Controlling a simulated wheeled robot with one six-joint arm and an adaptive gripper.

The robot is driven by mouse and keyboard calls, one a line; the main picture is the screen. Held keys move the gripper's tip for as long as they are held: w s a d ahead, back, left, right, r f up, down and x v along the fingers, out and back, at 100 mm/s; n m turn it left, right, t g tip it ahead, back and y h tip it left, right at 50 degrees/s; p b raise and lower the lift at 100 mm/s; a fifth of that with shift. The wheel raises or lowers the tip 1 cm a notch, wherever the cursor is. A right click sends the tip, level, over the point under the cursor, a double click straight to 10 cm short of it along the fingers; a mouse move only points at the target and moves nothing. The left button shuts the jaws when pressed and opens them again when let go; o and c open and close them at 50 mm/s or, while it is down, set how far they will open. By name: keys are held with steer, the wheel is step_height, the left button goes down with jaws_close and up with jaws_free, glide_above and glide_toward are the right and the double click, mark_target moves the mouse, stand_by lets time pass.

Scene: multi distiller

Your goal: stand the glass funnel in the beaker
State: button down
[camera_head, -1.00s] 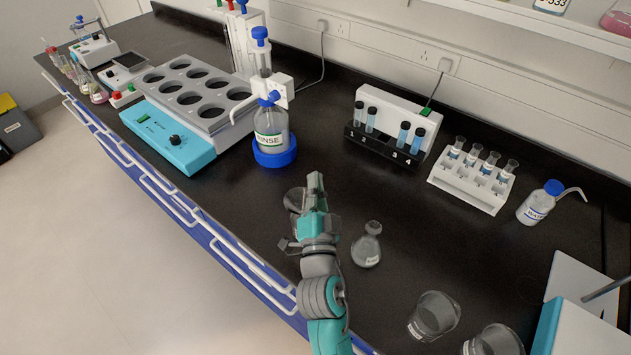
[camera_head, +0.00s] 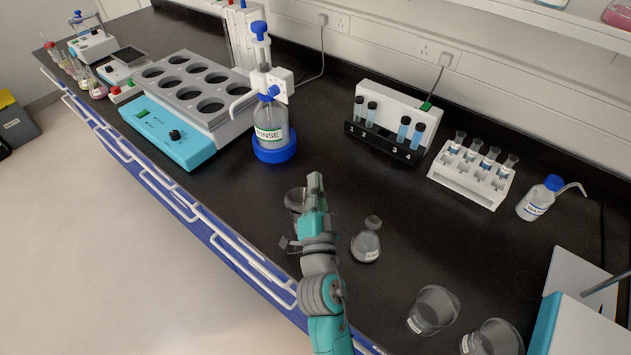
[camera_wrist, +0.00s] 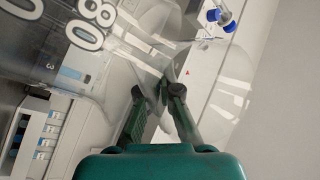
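My gripper (camera_head: 315,192) is over the middle of the bench, seen from behind in the head view. In the wrist view, its two fingers (camera_wrist: 157,95) lean together on a clear glass piece, which looks like the funnel (camera_wrist: 228,85), its wide part flaring to the right. The funnel is hard to pick out in the head view. A clear glass vessel, seemingly the beaker (camera_head: 293,199), shows just left of my gripper and is partly hidden by it. Large "80" markings on glass (camera_wrist: 80,35) fill the wrist view's upper left. I cannot tell whether funnel and beaker touch.
A small flask (camera_head: 366,246) stands close to the right of my arm. Two more glass vessels, one (camera_head: 433,312) and another (camera_head: 494,340), stand at front right. The rinse bottle (camera_head: 270,125), tube rack (camera_head: 385,145), white vial rack (camera_head: 470,178) and wash bottle (camera_head: 538,200) stand farther back.

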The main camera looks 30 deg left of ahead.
steer(key=shift+f, duration=1)
steer(key=c, duration=1.2)
jaws_free()
steer(key=shift+c, duration=0.2)
steer(key=shift+s+d+f, duration=0.1)
steer(key=v, duration=1.1)
steer(key=shift+f, duration=0.15)
steer(key=shift+s+d, duration=0.15)
steer(key=shift+s, duration=0.15)
